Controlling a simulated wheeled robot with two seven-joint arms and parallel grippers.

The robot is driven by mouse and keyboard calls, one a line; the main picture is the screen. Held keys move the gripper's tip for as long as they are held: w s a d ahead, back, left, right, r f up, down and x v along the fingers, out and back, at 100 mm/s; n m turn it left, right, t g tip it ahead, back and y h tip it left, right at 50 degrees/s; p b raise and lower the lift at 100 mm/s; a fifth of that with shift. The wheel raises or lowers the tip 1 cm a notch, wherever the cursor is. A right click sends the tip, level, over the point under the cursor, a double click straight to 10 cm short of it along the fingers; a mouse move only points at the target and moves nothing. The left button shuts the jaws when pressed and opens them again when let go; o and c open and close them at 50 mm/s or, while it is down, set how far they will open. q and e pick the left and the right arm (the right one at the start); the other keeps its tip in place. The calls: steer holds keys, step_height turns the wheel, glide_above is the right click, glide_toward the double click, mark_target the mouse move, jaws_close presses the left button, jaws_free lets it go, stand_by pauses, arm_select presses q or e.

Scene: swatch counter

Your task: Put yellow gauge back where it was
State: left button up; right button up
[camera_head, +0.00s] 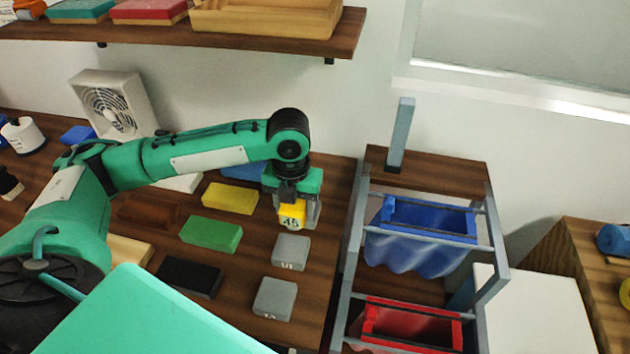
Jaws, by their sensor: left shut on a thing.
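The yellow gauge (291,214) is a small yellow block with dark "45" markings, in the head view. My left gripper (298,212) is shut on it, above the right part of the wooden counter (314,270). Whether the gauge touches the counter I cannot tell. Two grey blocks with faint markings lie on the counter in front of it, a nearer one (275,298) and a farther one (291,251). My right gripper is not in view.
Yellow (230,198), green (211,234) and black (190,277) swatches lie left of the gripper. A rack (354,262) with blue (425,222) and red (410,325) bins stands right. A fan (113,104) and shelf (272,44) are behind. Bare counter lies around the grey blocks.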

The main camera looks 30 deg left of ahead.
arm_select(q)
steer(key=w+a+f+p, duration=0.1)
steer(key=w+a+p, duration=0.1)
steer(key=w, duration=0.7)
steer(key=w+a+p, duration=0.2)
steer(key=w+a, duration=0.1)
steer(key=w, duration=0.7)
steer(key=f, duration=0.2)
steer(key=f+p, duration=0.1)
steer(key=f, duration=0.2)
steer(key=shift+s+d, duration=0.1)
steer(key=shift+s, duration=0.1)
steer(key=shift+w+f, duration=0.15)
steer(key=shift+f, duration=0.35)
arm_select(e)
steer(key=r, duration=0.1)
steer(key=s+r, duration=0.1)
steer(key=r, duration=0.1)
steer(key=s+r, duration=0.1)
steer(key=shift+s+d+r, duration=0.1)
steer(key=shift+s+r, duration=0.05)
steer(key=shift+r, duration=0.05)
arm_select(q)
steer(key=shift+f, duration=0.2)
steer(key=o, duration=0.9)
